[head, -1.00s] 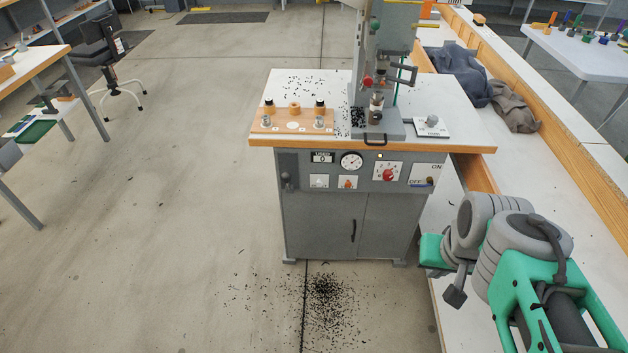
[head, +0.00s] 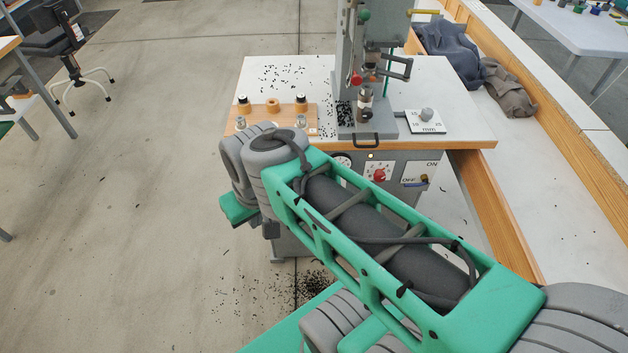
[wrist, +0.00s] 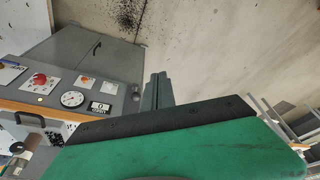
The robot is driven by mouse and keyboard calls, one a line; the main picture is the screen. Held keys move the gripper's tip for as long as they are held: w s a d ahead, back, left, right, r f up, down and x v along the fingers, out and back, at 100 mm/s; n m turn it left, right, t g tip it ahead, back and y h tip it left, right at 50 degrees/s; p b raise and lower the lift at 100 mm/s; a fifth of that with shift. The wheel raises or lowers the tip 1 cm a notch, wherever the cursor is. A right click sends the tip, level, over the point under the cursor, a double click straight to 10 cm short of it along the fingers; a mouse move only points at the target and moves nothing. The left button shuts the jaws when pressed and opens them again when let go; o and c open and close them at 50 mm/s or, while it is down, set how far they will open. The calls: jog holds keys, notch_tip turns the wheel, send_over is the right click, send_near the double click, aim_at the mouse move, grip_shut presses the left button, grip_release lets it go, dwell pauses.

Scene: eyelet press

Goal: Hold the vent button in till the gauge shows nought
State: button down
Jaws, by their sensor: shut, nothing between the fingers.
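The press's front panel shows sideways at the left of the wrist view. On it is a round white gauge (wrist: 72,99); its needle is too small to read. Beside the gauge are a small plate with an orange-red button (wrist: 87,80) and another small pale button plate (wrist: 108,87). I cannot tell by label which is the vent button. My gripper (wrist: 158,77) is shut and empty, to the right of the panel in the wrist view and apart from the buttons. In the head view my arm hides the buttons, the fingers and most of the gauge (head: 343,160).
A red knob (head: 379,174) and an ON/OFF switch (head: 421,181) sit on the panel's right. A small counter (wrist: 99,107) sits by the gauge. The press top (head: 275,85) carries a wooden rack (head: 312,118). A long bench (head: 540,185) runs along the right.

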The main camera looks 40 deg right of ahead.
jog(key=w+d+f+n+t+y+b, duration=0.1)
jog(key=w+d+f+n+b, duration=0.2)
jog(key=d+f+b, duration=0.3)
jog(key=w+d+f+n+b, duration=0.2)
jog(key=d+f+b, duration=0.3)
jog(key=d, duration=0.4)
jog(key=s+d+f+n+t+b, duration=0.1)
jog(key=s+d+f+n+b, duration=0.1)
jog(key=d, duration=0.6)
jog(key=s+d+f+n+t+b, duration=0.2)
jog(key=d+f+n+b, duration=0.1)
jog(key=d, duration=0.5)
jog(key=shift+s+f+b, duration=0.15)
jog(key=shift+f+b, duration=0.3)
jog(key=shift+f, duration=0.2)
jog(key=shift+f, duration=0.1)
